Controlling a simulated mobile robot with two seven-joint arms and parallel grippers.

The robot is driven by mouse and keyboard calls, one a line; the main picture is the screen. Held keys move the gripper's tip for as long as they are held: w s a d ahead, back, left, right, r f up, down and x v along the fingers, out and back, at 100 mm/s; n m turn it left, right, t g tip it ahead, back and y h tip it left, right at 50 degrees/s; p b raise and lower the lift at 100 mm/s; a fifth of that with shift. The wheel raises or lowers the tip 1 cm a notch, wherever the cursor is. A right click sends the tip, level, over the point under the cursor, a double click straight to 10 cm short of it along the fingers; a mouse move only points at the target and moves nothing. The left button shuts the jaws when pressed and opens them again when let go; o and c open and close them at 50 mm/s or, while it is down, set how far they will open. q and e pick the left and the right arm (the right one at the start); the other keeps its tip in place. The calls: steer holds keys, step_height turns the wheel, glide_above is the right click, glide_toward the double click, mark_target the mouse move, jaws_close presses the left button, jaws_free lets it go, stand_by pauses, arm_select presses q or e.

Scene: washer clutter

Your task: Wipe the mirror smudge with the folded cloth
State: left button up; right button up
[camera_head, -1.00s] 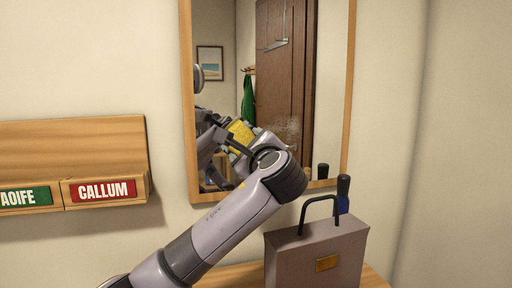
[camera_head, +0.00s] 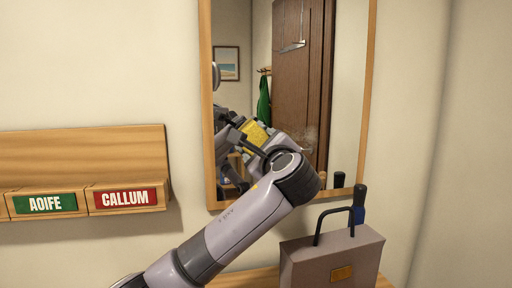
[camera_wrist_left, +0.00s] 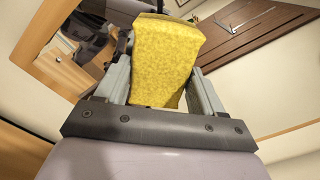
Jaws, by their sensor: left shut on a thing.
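The mirror (camera_head: 365,100) hangs on the wall in a wooden frame. A faint whitish smudge (camera_head: 310,136) shows on its glass, right of my arm's wrist joint, in front of the reflected brown door. In the left wrist view, my left gripper (camera_wrist_left: 160,75) is shut on the yellow folded cloth (camera_wrist_left: 165,55), which stands out between the two fingers. In the head view, a yellow patch and gripper parts show by the mirror's lower left. My arm hides much there, and I cannot tell whether they are real or reflected. My right gripper is not in view.
A grey box with a black handle (camera_head: 332,262) stands on a wooden surface below the mirror. A dark blue bottle-like object (camera_head: 358,208) stands behind it. A wooden wall rack (camera_head: 85,150) with AOIFE and CALLUM labels is at the left.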

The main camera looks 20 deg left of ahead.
mark_target(300, 144)
arm_select(q)
steer(key=shift+w+d, duration=1.15)
steer(key=shift+d, duration=0.55)
steer(key=shift+w+d, duration=1.15)
steer(key=shift+d, duration=0.6)
steer(key=shift+w+d, duration=1.15)
steer(key=shift+d, duration=0.55)
steer(key=shift+f, duration=0.1)
steer(key=shift+s+a+f+b, duration=0.1)
steer(key=shift+a+b, duration=0.1)
steer(key=shift+b, duration=0.25)
steer(key=shift+s+a+f+b, duration=0.1)
steer(key=shift+s+a+b, duration=0.25)
steer(key=shift+a+b, duration=0.35)
steer(key=s+a+b, duration=0.4)
steer(key=s+a, duration=0.2)
steer(key=a, duration=0.3)
steer(key=shift+s+a+r+b, duration=0.25)
steer(key=shift+s+a+b, duration=0.05)
steer(key=shift+s+a, duration=0.05)
